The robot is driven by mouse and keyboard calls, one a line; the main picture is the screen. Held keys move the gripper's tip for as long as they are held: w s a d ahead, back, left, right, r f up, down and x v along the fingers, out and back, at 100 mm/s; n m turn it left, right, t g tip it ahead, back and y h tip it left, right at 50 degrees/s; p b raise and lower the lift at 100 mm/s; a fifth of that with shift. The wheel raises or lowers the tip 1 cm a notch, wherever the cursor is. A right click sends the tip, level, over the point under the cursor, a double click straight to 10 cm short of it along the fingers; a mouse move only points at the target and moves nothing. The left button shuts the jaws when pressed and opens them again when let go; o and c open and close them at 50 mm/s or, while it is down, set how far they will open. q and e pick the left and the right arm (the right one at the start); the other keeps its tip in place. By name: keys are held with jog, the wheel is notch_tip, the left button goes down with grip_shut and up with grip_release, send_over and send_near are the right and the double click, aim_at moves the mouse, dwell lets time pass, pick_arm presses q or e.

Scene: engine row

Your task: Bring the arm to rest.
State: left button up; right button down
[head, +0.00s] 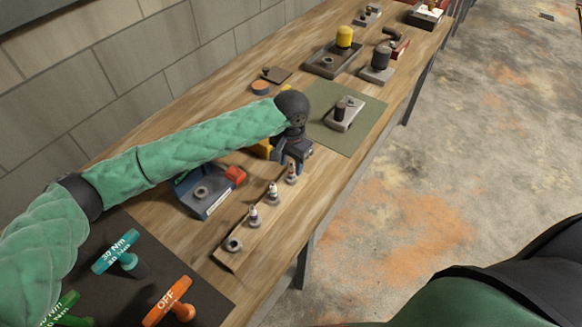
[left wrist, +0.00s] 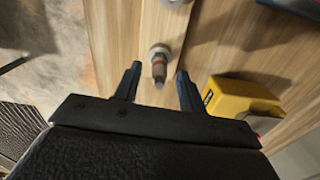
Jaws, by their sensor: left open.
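My left arm, in a green quilted sleeve, reaches over the bench in the head view. My left gripper (head: 295,156) is low over the far end of a wooden strip (head: 226,260) that bears small plug-like parts. The left wrist view shows the gripper (left wrist: 158,70) with its two dark fingers apart. A metal part with a brown band (left wrist: 159,62) shows between the fingertips; I cannot tell whether they touch it. My right gripper is in neither view.
A blue tray (head: 211,203) and a yellow object (left wrist: 243,97) are close beside the gripper. A green mat (head: 362,118) with a metal block lies beyond. T-handled tools stand on a dark mat (head: 205,299). A block wall runs along the left.

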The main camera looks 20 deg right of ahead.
pick_arm(q)
notch_tip(320, 180, up, 5)
jog(key=shift+f+b, duration=0.15)
jog(key=shift+b, duration=0.75)
jog(key=shift+r, duration=0.65)
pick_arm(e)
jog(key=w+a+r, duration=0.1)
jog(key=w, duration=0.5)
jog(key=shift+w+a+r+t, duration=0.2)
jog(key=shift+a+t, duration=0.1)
